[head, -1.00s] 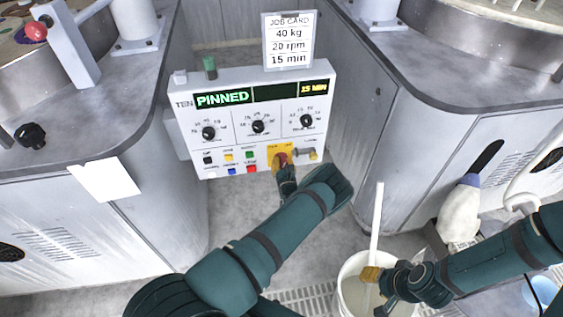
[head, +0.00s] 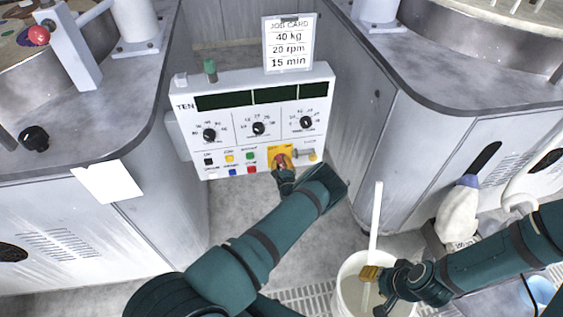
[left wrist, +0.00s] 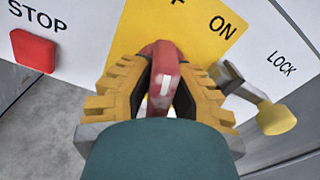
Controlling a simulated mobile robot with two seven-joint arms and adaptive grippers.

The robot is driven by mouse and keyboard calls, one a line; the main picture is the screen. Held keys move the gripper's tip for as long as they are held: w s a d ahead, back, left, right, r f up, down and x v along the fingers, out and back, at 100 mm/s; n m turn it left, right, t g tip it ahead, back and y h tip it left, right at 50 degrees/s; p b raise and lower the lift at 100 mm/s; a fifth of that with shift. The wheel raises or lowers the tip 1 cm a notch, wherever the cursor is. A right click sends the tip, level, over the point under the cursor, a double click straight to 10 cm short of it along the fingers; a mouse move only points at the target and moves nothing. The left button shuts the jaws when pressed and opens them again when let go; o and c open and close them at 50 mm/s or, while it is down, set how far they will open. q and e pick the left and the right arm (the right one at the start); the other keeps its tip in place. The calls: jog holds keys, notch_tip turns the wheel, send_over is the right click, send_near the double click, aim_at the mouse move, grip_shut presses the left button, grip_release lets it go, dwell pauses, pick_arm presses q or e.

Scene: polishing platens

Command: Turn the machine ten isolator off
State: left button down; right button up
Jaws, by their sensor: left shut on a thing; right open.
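The machine ten control panel (head: 222,126) stands between two polishing machines, and its display strip (head: 262,94) is dark. The isolator is a red rotary handle (left wrist: 161,78) with a white mark, on a yellow plate (left wrist: 205,30) at the panel's lower right. My left gripper (head: 284,172) is shut on the red handle, with yellow pads (left wrist: 163,95) on either side of it. "ON" shows on the plate to the right in the left wrist view; the other label is mostly hidden. My right gripper (head: 376,289) is open, by a white bucket (head: 350,296).
A lock lever with a yellow knob (left wrist: 276,118) sits just right of the isolator. A red STOP button (left wrist: 32,49) is to its left. A job card (head: 290,42) stands on the panel top. A white bottle (head: 458,213) stands at the right.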

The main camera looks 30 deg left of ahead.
pick_arm(q)
jog(key=n+p, duration=0.1)
jog(key=n, duration=0.3)
jog(key=shift+n, duration=0.4)
jog(key=shift+w, duration=0.1)
dwell(0.3)
jog(key=c, duration=0.9)
grip_release()
